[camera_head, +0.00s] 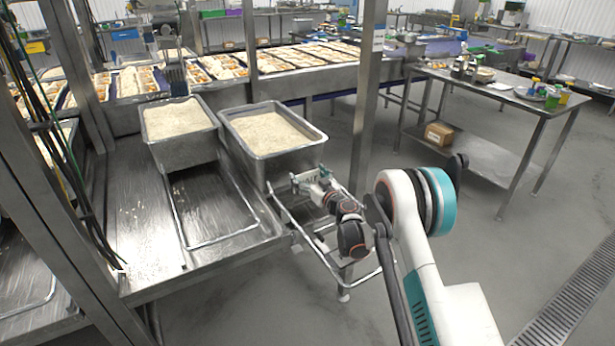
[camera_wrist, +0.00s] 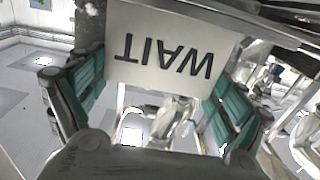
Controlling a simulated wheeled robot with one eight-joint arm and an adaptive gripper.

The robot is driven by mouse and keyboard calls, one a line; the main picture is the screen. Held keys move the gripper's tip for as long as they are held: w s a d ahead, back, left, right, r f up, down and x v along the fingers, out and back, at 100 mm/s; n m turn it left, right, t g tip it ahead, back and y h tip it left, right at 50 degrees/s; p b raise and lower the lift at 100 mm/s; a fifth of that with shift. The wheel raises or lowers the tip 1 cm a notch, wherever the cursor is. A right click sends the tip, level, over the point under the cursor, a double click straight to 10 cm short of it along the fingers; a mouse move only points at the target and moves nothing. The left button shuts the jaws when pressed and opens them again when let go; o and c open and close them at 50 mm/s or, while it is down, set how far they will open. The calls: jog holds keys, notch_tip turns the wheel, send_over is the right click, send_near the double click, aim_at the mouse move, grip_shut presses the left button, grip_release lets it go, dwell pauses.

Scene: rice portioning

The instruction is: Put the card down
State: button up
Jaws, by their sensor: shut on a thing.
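A white card (camera_wrist: 160,75) with the dark word WAIT stands between the two teal-padded fingers of my gripper (camera_wrist: 158,95) in the wrist view, its lettering upside down. My gripper is shut on the card. In the head view my gripper (camera_head: 322,192) is in front of the right-hand rice tub, above a low metal frame. The card (camera_head: 304,176) shows there only as a small pale patch at the fingertips. Whether the card touches anything beyond the fingers cannot be told.
Two steel tubs of rice, the left one (camera_head: 180,151) and the right one (camera_head: 246,157), stand at the steel bench (camera_head: 135,215). A low metal frame (camera_head: 322,240) is below my gripper. A steel post (camera_head: 366,110) rises behind it. A side table (camera_head: 500,93) holds bottles and plates.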

jog(key=o, duration=0.6)
jog(key=p+v, duration=0.4)
jog(key=v, duration=0.8)
jog(key=shift+r, duration=0.15)
